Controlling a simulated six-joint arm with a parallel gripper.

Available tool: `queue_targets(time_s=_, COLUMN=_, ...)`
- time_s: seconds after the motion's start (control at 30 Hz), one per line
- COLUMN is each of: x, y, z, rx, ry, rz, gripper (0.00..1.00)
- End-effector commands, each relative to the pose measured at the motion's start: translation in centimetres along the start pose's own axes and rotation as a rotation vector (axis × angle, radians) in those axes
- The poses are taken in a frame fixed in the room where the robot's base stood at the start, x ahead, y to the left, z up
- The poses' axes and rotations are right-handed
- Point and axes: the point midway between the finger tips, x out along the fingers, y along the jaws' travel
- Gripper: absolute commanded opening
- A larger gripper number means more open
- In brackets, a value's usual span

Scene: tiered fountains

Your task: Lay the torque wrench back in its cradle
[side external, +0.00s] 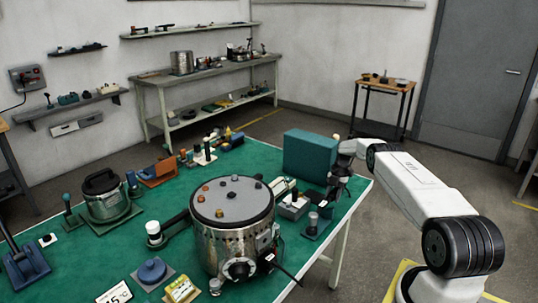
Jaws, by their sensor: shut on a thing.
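My gripper (338,188) is at the right end of the green table, just in front of the teal box. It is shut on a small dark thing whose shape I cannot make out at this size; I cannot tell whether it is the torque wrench. A small blue block with a grey top (313,222) stands just below and left of my gripper. I cannot pick out the wrench's cradle for certain. A blue holder (28,268) with a dark handle in it stands at the far left front, and an orange-brown holder (158,174) stands at the back left.
A large metal drum (232,235) fills the middle front of the green table (100,252). The teal box (310,156) stands close behind my gripper. A lidded metal pot (105,198) stands at left. Small fittings crowd the back edge; some bare green lies between pot and drum.

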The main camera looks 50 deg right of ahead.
Motion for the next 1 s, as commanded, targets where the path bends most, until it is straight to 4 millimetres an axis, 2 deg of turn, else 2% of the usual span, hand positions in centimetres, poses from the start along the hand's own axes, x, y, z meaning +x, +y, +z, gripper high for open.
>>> queue_targets(time_s=1.0, x=1.9, y=0.0, z=0.8, rx=0.000, ry=0.000, rz=0.001, gripper=0.00)
